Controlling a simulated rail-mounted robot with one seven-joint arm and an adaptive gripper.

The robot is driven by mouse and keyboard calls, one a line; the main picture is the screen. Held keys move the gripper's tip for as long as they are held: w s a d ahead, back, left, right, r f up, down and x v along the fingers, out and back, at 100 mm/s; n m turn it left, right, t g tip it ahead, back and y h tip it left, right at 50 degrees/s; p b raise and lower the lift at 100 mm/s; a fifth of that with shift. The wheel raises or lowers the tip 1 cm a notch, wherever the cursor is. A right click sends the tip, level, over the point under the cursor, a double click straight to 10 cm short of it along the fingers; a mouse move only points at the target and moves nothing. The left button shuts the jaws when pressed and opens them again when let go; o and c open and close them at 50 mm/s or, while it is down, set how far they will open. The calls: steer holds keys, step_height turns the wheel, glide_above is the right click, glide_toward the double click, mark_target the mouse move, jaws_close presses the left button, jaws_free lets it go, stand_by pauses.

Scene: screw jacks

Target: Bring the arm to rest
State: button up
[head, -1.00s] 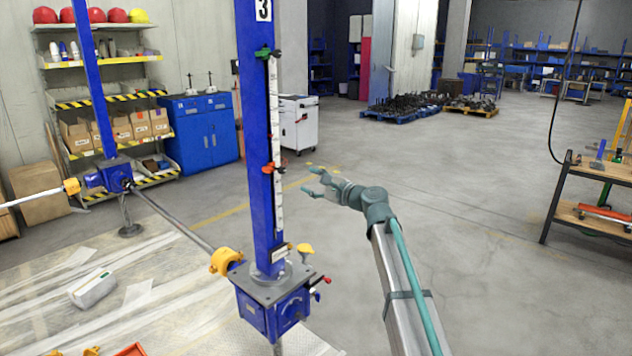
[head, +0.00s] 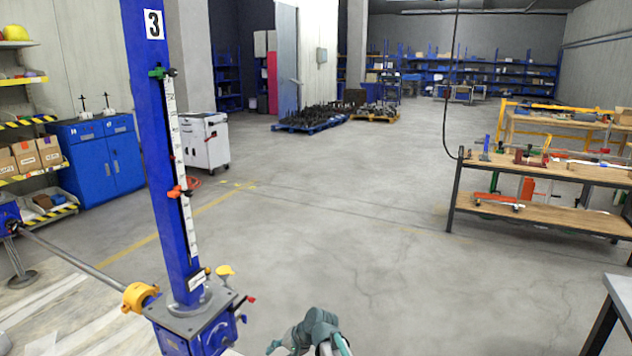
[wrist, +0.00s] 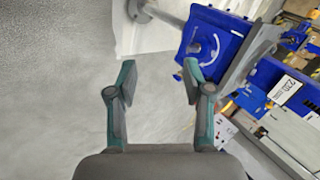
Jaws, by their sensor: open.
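My gripper (wrist: 160,82) is open and empty in the wrist view, its two teal fingers spread over bare grey floor. In the head view my gripper (head: 272,347) shows only partly at the bottom edge, right of the foot of screw jack 3. That jack has a tall blue column (head: 165,170) with a white scale, green and orange markers and a blue gearbox (head: 205,335). The gearbox (wrist: 208,40) also shows in the wrist view, beyond the right finger; I see no contact.
A shaft (head: 75,260) with a yellow coupling (head: 139,297) runs left from the jack. A wooden-topped workbench (head: 545,170) stands at right, and a grey table corner (head: 622,290) is at the lower right. Open floor (head: 350,230) lies between.

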steer(key=s+d+f+n+g+h, duration=0.1)
steer(key=s+d+f+g+h, duration=0.15)
steer(key=s+d+f, duration=0.75)
steer(key=s+d+f+n+g+h, duration=0.1)
steer(key=s+d+f+g+h, duration=0.15)
steer(key=s+d+f, duration=0.75)
steer(key=s+d+f+g, duration=0.1)
steer(key=s+d+f, duration=0.1)
steer(key=s, duration=0.7)
steer(key=s+d+f+g+h, duration=0.1)
steer(key=s+d+f, duration=0.2)
steer(key=s, duration=0.7)
steer(key=s+d+f+g, duration=0.2)
steer(key=s+f, duration=0.1)
steer(key=s, duration=0.7)
steer(key=shift+d+f+h, duration=0.25)
steer(key=shift+d+h, duration=0.15)
